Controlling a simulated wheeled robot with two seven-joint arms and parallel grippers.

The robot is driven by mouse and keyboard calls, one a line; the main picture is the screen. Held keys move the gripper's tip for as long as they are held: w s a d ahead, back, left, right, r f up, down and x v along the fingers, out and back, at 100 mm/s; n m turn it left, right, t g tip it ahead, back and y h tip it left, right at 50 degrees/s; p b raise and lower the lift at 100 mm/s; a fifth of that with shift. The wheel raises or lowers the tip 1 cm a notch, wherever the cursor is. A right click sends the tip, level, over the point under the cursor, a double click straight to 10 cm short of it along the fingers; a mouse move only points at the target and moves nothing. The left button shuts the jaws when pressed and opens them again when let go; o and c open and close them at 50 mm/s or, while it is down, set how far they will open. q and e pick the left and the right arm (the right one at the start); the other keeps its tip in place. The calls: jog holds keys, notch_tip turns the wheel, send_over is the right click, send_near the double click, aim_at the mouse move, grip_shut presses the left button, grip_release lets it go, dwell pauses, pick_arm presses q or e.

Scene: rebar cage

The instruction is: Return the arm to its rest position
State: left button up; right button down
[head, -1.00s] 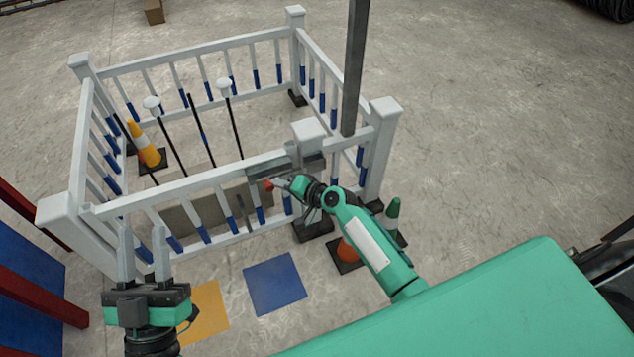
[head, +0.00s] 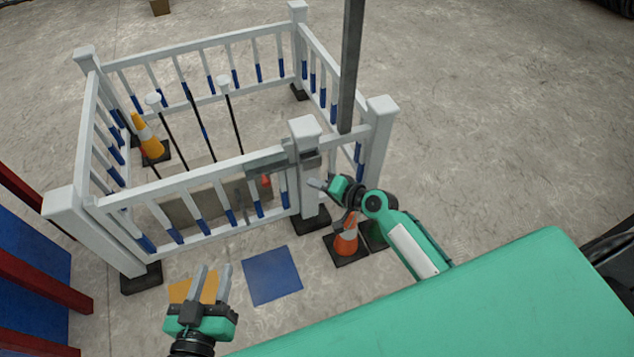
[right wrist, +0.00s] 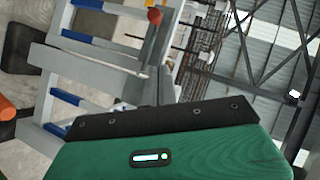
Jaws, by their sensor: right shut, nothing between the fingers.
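My right arm reaches in from the lower right in the head view. Its gripper (head: 318,184) is shut and empty, just right of the near gate post (head: 307,165) and apart from the latch. In the right wrist view the green gripper body (right wrist: 180,155) fills the bottom. My left gripper (head: 212,272) is open and empty, fingers pointing up, above the yellow floor square (head: 190,289) and outside the fence.
An orange cone (head: 346,242) stands below my right arm. Open floor lies right.

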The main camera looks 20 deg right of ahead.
dwell(0.4)
